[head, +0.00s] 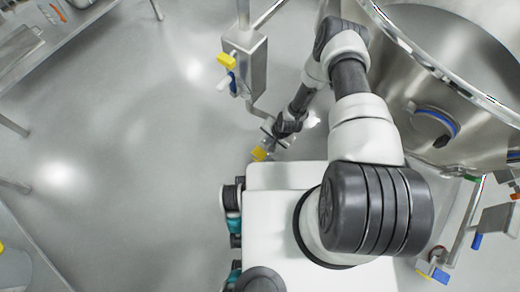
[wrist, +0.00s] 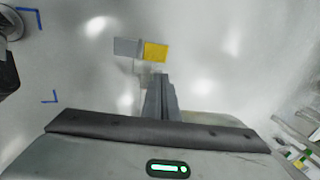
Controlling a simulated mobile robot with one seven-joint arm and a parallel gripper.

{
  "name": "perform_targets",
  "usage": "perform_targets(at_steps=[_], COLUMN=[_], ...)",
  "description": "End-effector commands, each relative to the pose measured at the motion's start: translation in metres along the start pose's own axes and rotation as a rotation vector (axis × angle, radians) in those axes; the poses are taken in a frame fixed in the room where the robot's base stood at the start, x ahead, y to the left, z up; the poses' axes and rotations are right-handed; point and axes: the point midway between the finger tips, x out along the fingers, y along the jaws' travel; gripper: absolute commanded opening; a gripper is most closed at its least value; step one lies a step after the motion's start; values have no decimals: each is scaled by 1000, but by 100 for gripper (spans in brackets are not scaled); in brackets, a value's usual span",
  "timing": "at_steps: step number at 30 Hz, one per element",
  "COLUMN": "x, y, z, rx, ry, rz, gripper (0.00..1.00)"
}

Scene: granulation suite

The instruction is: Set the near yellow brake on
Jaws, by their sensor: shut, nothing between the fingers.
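The near yellow brake is a small yellow pedal (head: 259,154) low by the floor, beside the front edge of my base in the head view. In the wrist view the yellow pedal (wrist: 156,52) sits next to a flat grey plate (wrist: 127,46), just beyond my fingertips. My gripper (wrist: 160,80) is shut and empty, pointing at the pedal's lower edge. Whether it touches the pedal I cannot tell. In the head view my gripper (head: 272,141) is small and partly hidden by my arm.
A large steel bowl (head: 480,55) stands at the right. A steel post box (head: 247,60) carries yellow and blue handles. Another caster with yellow and blue parts (head: 434,272) is at the lower right. A steel bench (head: 55,45) is at the upper left.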

Motion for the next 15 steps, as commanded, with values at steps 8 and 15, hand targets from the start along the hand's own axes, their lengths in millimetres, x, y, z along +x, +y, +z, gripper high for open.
perform_targets(at_steps=[8,15], x=[38,90], y=[11,12], z=[14,15], rx=[23,22], ry=[-6,-8], rz=[-5,-4], gripper=[0,0])
